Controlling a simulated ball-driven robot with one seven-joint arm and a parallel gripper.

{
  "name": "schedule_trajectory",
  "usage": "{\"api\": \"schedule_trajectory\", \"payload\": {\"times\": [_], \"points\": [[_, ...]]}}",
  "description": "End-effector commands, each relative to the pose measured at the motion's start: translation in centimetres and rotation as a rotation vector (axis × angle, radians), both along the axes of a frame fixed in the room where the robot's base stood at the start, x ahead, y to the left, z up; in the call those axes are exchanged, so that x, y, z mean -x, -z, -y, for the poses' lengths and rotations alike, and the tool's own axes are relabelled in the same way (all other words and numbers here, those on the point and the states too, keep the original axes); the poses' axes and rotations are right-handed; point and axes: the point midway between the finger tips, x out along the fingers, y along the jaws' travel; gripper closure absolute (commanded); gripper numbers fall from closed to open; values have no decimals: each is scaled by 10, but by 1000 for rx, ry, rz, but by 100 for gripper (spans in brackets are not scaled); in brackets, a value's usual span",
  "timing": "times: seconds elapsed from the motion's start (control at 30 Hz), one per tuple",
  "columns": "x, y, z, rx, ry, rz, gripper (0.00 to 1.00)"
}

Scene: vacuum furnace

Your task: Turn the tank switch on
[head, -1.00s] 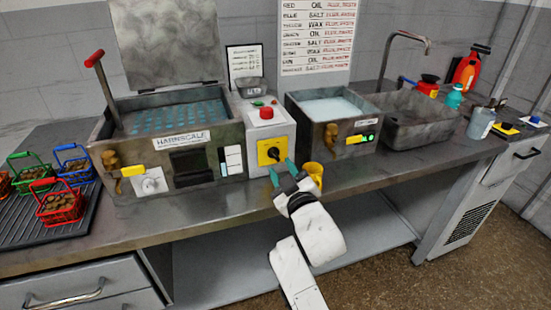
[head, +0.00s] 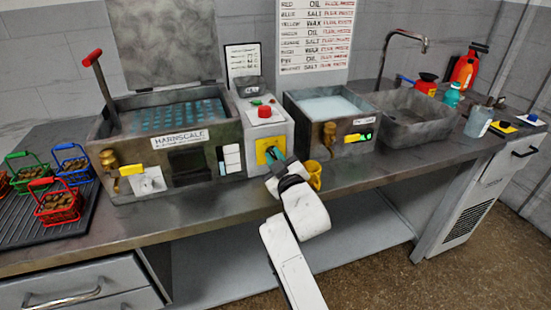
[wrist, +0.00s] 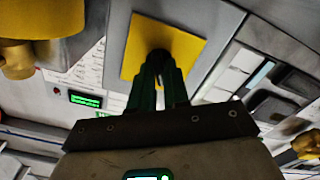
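The tank switch is a dark knob (wrist: 160,62) on a yellow plate (head: 267,149), on the front of the grey control box (head: 279,127) between two tanks. The plate also shows in the wrist view (wrist: 190,45). My gripper (head: 274,156) is at the switch, its teal fingers reaching the plate's face. In the wrist view my fingertips (wrist: 158,72) are close together, with the knob at and between them. The fingers hide much of the knob, and its exact angle cannot be read.
The left tank (head: 205,135) has a brass tap (head: 109,160); the right tank (head: 355,147) has another (head: 330,134). A red button (head: 264,112) sits on top of the control box.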

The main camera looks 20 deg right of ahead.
Motion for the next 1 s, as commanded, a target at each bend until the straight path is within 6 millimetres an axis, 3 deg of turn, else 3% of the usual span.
{"api": "schedule_trajectory", "payload": {"times": [0.17, 0.67, 1.0], "points": [[0, 0, 0, 0, 0, 0, 100], [0, 1, -1, -46, -1, 2, 100], [0, 2, 0, -280, -1, 3, 100]]}}
